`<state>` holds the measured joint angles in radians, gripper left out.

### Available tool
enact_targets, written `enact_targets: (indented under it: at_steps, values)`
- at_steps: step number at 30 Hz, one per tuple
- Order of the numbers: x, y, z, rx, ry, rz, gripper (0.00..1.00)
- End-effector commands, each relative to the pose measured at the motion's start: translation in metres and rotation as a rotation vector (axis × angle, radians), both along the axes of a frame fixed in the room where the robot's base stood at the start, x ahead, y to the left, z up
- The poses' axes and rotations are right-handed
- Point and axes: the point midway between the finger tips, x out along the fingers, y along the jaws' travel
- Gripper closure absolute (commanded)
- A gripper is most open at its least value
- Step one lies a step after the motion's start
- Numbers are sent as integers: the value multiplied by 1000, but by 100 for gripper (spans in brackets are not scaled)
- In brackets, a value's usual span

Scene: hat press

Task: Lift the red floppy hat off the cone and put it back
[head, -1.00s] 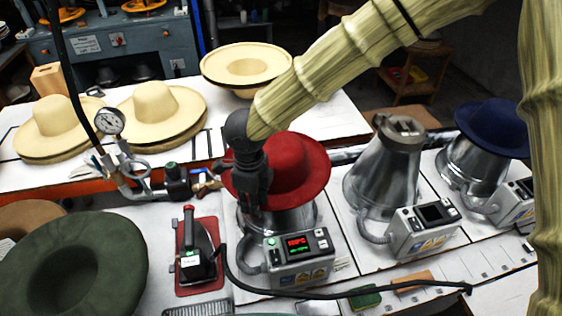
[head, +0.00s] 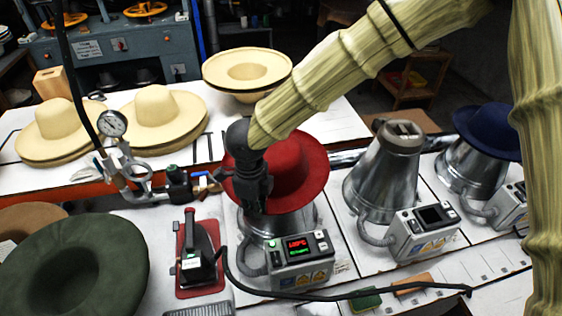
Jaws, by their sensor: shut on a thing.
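The red floppy hat (head: 298,170) is at the silver steam cone (head: 292,224) in the middle of the head view. Its brim hides the top of the cone, so I cannot tell whether the hat rests on it or is slightly raised. My gripper (head: 253,204) points down at the hat's near left side and is shut on its brim. The gripper's body hides part of the brim and crown. The fingertips are dark and hard to make out against the cone.
A control box (head: 298,260) with a lit display fronts the cone. An iron (head: 195,252) stands left on a red pad. A bare cone (head: 388,178) and a blue hat (head: 490,128) on another cone are right. A green hat (head: 75,270) lies front left; cream hats (head: 165,118) lie behind.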

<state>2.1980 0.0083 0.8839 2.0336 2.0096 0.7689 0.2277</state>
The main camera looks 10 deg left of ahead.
Motion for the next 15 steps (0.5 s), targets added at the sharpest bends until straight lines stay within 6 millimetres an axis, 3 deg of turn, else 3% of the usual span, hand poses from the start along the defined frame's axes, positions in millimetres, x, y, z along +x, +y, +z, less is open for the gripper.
enact_targets:
  at_steps: [15]
  values:
    - [-1, -1, 12, -1, 2, 0, 100]
